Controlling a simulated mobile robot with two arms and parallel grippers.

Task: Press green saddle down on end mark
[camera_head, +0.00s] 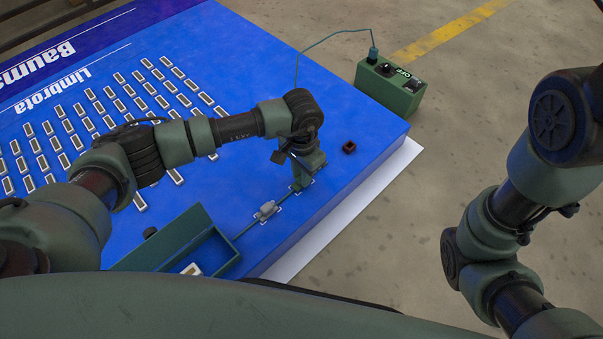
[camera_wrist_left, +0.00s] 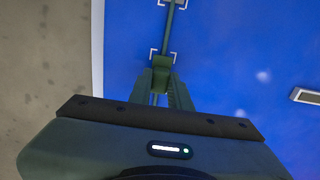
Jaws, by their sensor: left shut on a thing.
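My left gripper (camera_head: 299,188) points down at the blue panel (camera_head: 330,95) near its right edge, shut on the green saddle. In the left wrist view the gripper (camera_wrist_left: 160,92) holds the saddle (camera_wrist_left: 161,74) between its fingertips, beside white corner marks (camera_wrist_left: 163,54) on the blue surface. In the head view white corner marks (camera_head: 310,181) show around the fingertips. A thin dark cable (camera_head: 246,229) runs along the panel towards that spot. Whether the saddle touches the panel is hidden. My right arm is at the right; its gripper is out of view.
A light grey saddle (camera_head: 267,210) sits on the cable at another mark. An open green tray (camera_head: 206,221) holds a white piece. A small dark red holder (camera_head: 349,147) stands to the right. A green switch box (camera_head: 390,87) reading OFF stands beyond the panel. Several white modules (camera_head: 120,104) cover its left.

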